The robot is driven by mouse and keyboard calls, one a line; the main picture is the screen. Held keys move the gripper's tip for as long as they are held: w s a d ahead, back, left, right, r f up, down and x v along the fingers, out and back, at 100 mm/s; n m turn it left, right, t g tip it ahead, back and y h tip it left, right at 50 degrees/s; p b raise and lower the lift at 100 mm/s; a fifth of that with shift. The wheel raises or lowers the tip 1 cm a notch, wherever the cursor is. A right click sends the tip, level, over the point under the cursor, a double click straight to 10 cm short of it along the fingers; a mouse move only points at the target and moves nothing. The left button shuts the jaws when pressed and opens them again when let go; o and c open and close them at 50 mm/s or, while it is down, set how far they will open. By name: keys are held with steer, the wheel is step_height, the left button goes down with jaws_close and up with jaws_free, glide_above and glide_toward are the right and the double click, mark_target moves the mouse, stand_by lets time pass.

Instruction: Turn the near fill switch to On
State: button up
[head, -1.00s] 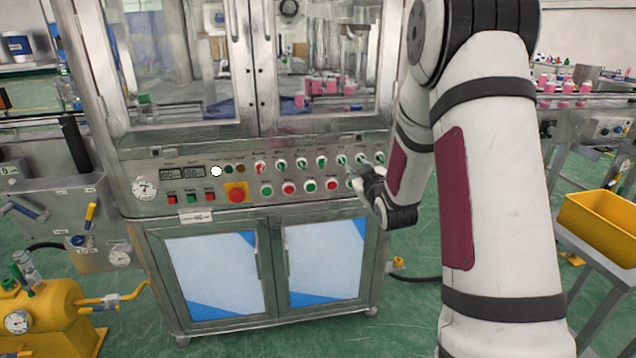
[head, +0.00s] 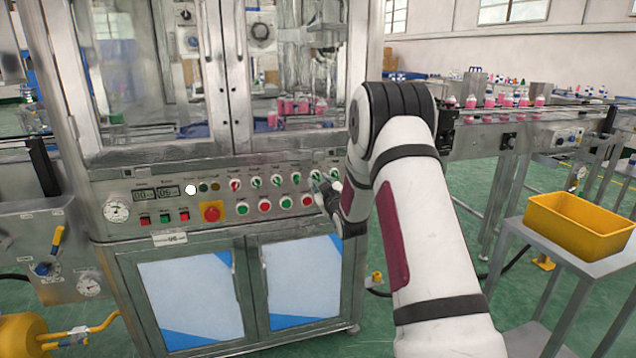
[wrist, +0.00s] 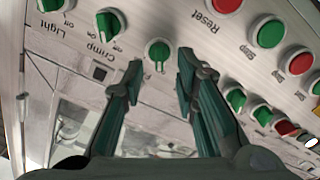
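The control panel (head: 225,208) of the metal machine carries a row of green and red rotary switches. In the wrist view a green rotary switch (wrist: 157,50) with a pale pointer sits between and just beyond the tips of my gripper (wrist: 160,68). The fingers are open and stand apart on either side of it; I cannot tell whether they touch it. The label of this switch is not readable. The neighbouring green switch (wrist: 109,22) is marked Crimp. In the head view my gripper (head: 322,188) is at the panel's right end, partly hidden by my arm.
Red and green push buttons (wrist: 268,33), marked Reset and Stop among others, lie right of my fingers in the wrist view. A red emergency button (head: 211,212) is on the panel's left half. A yellow bin (head: 578,222) stands on a table at the right.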

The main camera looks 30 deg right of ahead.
mark_target(317, 177)
steer(key=shift+x, duration=1.35)
jaws_close()
steer(key=m+b, duration=0.3)
steer(key=m, duration=0.2)
steer(key=shift+d+m, duration=0.2)
steer(key=shift+m, duration=0.2)
steer(key=m+b, duration=0.2)
steer(key=m, duration=0.3)
steer(key=shift+m, duration=0.7)
